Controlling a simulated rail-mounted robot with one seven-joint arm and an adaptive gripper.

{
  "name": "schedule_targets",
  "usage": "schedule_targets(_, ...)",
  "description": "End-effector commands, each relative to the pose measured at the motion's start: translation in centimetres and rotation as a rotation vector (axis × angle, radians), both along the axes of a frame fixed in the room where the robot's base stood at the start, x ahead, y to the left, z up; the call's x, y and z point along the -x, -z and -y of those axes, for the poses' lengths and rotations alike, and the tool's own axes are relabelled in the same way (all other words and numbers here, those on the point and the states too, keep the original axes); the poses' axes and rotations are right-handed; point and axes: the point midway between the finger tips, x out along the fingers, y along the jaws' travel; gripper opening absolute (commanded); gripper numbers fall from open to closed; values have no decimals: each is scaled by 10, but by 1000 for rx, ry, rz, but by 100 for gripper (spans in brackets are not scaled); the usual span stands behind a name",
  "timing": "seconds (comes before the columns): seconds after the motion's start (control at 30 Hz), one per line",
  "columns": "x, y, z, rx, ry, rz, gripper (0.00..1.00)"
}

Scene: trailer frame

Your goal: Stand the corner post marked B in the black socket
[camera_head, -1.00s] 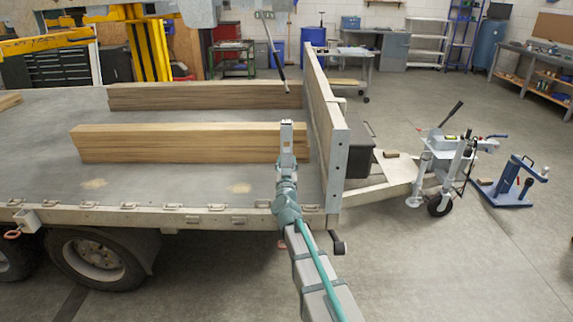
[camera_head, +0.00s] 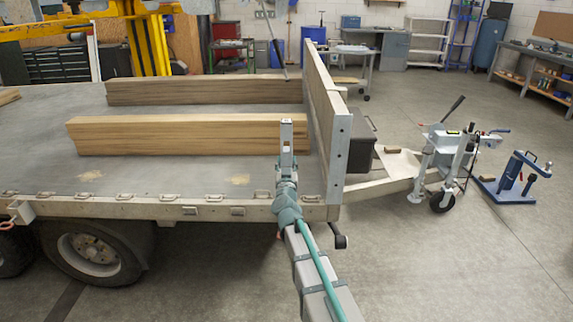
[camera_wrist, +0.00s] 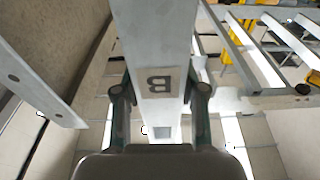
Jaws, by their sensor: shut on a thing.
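The corner post, a pale grey metal bar marked B (camera_wrist: 170,45), runs down the middle of the wrist view. The letter shows rotated on a darker plate. My gripper (camera_wrist: 160,97) is shut on the post, one finger on each side just below the top of the marked plate. In the head view the post (camera_head: 287,133) stands upright at the end of my arm, in front of the trailer's right-hand end. My gripper (camera_head: 287,165) is small there and seen from behind. I cannot make out the black socket in either view.
A tall headboard (camera_head: 337,150) stands close to the right of the post. Two long timbers, one nearer (camera_head: 180,137) and one farther (camera_head: 190,92), lie on the trailer deck (camera_head: 60,180). The drawbar and a jockey wheel (camera_head: 442,202) extend right. Open floor lies in front.

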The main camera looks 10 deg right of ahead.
Motion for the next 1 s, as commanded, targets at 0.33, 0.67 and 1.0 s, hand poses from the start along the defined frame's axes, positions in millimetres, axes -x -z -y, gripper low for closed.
schedule_targets(0.33, 0, 21, 0, 0, 1, 2, 0)
schedule_targets(0.67, 0, 39, 0, -1, 1, 1, 0)
schedule_targets(1.0, 0, 59, 0, -1, 2, 2, 0)
